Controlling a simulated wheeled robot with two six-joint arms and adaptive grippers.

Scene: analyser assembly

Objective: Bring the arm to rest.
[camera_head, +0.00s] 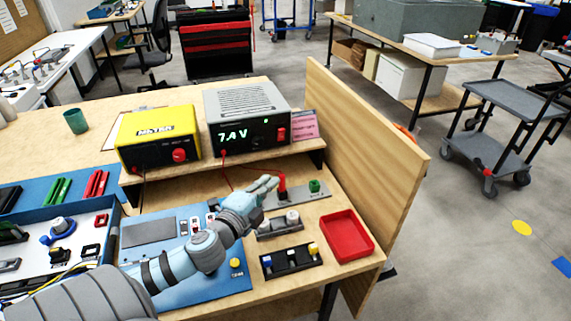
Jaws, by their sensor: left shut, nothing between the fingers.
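My left arm (205,250) reaches in from the lower left over the bench. Its gripper (268,183) is shut and empty. It is above the bench beside a red plug (282,186) on a grey block, with a red wire running up to the grey power unit (248,118). I cannot tell whether the fingertips touch the plug or are just apart from it. My right gripper is not in view.
A yellow meter (158,138) stands on the shelf left of the power unit. A green block (314,187), a black holder with coloured knobs (290,262) and a red tray (347,237) lie right of the arm. A wooden side panel (370,150) bounds the bench on the right.

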